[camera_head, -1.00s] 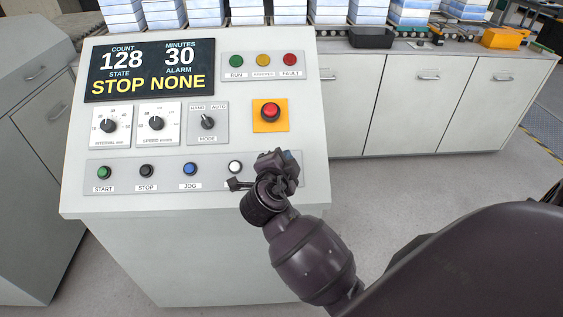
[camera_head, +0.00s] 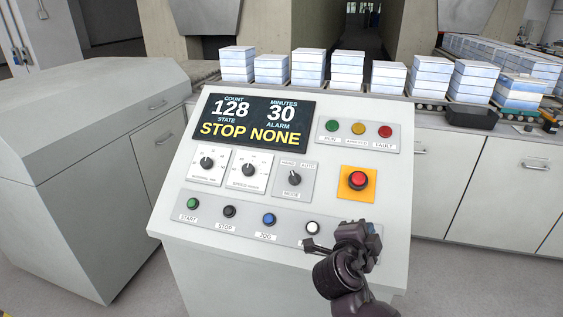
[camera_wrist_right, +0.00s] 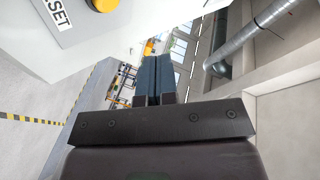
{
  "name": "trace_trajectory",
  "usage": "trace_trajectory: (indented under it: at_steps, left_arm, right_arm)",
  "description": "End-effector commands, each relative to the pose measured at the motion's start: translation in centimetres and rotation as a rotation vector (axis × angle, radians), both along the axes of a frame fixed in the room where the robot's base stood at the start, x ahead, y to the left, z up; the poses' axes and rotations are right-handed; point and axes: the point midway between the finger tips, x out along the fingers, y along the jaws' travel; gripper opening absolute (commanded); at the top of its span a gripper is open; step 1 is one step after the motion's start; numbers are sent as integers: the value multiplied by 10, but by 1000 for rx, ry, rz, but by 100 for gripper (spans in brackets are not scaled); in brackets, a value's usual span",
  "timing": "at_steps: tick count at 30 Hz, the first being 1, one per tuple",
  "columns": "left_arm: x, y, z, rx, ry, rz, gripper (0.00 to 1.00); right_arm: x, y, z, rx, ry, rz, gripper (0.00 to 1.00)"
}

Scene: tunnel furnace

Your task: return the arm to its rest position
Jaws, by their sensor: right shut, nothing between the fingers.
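My right gripper (camera_head: 312,246) is in front of the lower right part of the control panel (camera_head: 392,222), beside the white button (camera_head: 312,228). Its arm comes in from the bottom of the head view. In the right wrist view its two dark fingers (camera_wrist_right: 153,62) are side by side and shut with nothing between them. The panel display (camera_head: 254,121) reads count 128, minutes 30, state STOP, alarm NONE. My left gripper is out of view.
The panel carries a red button on a yellow plate (camera_head: 368,196) and several knobs and buttons. Grey cabinets (camera_head: 80,140) stand to the left. Stacks of white-blue blocks (camera_head: 347,72) and a black tray (camera_head: 471,116) sit on the line behind. Bare floor (camera_head: 460,275) lies to the right.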

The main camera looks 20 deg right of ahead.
Motion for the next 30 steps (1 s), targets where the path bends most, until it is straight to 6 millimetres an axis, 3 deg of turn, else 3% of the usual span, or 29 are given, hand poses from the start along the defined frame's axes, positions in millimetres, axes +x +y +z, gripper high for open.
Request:
trace_trajectory:
  at_steps: [8,18,25,30]
  left_arm:
    - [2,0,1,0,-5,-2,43]
    - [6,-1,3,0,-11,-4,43]
    - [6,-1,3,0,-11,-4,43]
    - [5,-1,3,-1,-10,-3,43]
  right_arm:
    - [5,4,2,-133,128,74,0]
    - [35,42,-6,-496,410,462,0]
    - [34,64,-35,-757,528,723,0]
    - [15,75,-69,-934,577,890,0]
